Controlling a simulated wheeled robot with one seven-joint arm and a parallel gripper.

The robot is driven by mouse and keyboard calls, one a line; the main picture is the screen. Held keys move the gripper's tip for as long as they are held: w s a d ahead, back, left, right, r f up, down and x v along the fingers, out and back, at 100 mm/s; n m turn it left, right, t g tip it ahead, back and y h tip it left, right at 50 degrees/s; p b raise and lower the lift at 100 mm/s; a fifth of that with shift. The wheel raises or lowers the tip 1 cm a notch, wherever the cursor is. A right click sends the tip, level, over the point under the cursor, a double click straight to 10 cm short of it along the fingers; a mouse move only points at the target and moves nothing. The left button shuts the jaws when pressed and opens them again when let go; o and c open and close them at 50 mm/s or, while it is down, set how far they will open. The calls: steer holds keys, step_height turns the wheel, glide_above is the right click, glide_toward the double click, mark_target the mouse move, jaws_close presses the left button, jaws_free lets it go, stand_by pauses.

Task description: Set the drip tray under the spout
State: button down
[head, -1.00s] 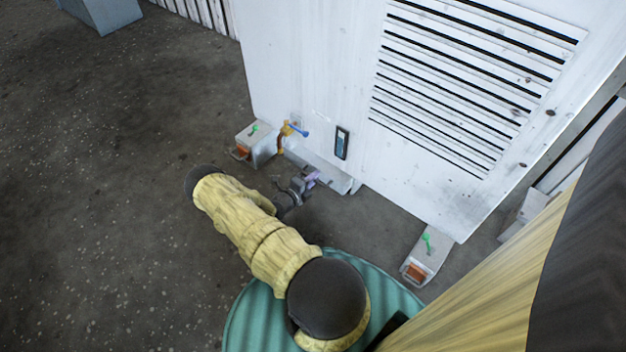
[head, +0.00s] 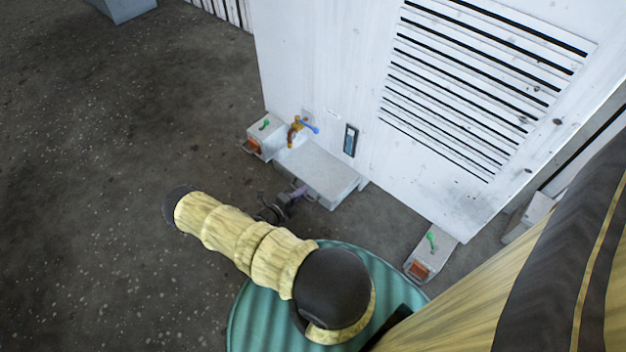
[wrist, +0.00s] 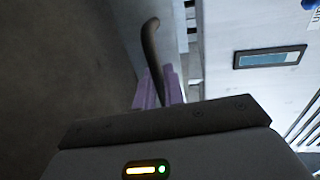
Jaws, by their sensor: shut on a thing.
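The drip tray (head: 322,172) is a flat pale grey box low at the foot of the white housing, partly out from its front face. The spout (head: 294,134) is a brass tap with a blue lever on the housing, above the tray's left end in the head view. Whether the tray is directly below its mouth is hard to tell. My gripper (head: 297,194), with lilac fingers, is at the tray's front side. In the wrist view my gripper (wrist: 158,92) is shut on a dark curved handle (wrist: 151,42) of the tray.
The white housing (head: 400,165) has louvres and a small gauge (head: 350,140). Grey feet with green-topped bolts stand at the left (head: 266,136) and right (head: 430,252). The dark floor (head: 110,200) at left is clear.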

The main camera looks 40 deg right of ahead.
steer(key=v, duration=0.4)
steer(key=f+v, duration=0.1)
steer(key=v, duration=0.1)
steer(key=shift+a, duration=0.1)
steer(key=shift+f, duration=0.1)
steer(key=c, duration=1.8)
jaws_free()
steer(key=shift+c, duration=0.2)
steer(key=p+v, duration=0.6)
steer(key=v, duration=1.1)
steer(key=shift+a, duration=0.2)
steer(key=shift+r, duration=0.25)
